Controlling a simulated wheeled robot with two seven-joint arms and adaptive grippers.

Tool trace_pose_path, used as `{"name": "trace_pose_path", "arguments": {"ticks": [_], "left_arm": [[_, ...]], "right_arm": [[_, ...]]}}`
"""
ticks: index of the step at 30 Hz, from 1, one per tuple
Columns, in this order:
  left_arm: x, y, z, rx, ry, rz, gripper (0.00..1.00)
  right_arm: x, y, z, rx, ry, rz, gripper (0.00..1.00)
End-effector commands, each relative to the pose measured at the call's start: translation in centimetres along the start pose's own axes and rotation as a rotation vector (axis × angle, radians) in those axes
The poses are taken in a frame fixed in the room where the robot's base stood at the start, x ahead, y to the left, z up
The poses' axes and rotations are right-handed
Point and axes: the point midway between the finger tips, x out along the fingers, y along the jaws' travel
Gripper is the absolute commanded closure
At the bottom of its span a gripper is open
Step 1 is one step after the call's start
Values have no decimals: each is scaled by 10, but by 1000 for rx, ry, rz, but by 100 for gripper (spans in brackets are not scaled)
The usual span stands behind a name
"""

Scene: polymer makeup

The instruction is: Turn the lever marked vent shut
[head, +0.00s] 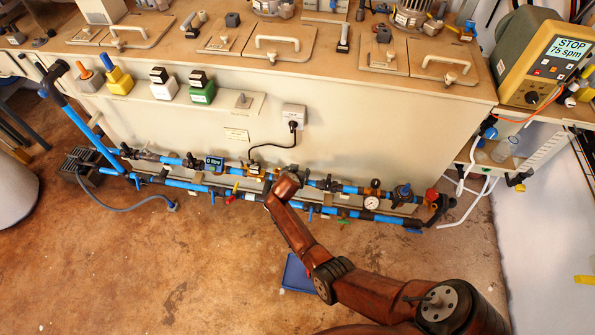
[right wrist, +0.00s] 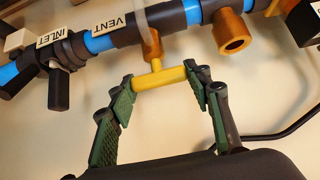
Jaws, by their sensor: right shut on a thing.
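A yellow T-shaped lever (right wrist: 160,77) hangs under a brass stem on a dark and blue pipe in the right wrist view. The VENT label (right wrist: 106,25) is on the pipe just left of that stem. The INLET label (right wrist: 50,39) is farther left, beside a black handle. My right gripper (right wrist: 162,84) is shut on the yellow lever's crossbar, one green-padded finger at each end. In the head view my right arm reaches the pipes, but its fingers and the lever cannot be made out. My left gripper is not in view.
Two blue pipe runs (head: 189,185) with several valves and a gauge (head: 371,203) lie along the cabinet's foot. A black cable (head: 274,145) drops from a wall socket. A blue box (head: 297,272) lies beside my right arm. The floor at left is mostly clear.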

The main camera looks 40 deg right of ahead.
Motion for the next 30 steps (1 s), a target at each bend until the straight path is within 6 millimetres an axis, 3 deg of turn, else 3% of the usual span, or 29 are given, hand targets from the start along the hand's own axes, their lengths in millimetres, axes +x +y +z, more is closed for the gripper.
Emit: {"name": "trace_pose_path", "arguments": {"ticks": [1, 2, 5, 17, 23, 30], "left_arm": [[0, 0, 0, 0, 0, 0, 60], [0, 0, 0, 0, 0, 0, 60], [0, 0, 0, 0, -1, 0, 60], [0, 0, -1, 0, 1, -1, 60], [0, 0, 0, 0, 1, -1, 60], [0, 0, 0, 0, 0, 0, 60]], "right_arm": [[0, 0, 0, 3, 0, 0, 79], [0, 0, 0, 3, 0, 0, 53], [0, 0, 0, 2, 0, 0, 46], [-7, -1, 0, 2, 1, -1, 46], [-35, -1, 1, 4, -1, -3, 46], [-83, 0, 0, 4, 0, -2, 46]]}}
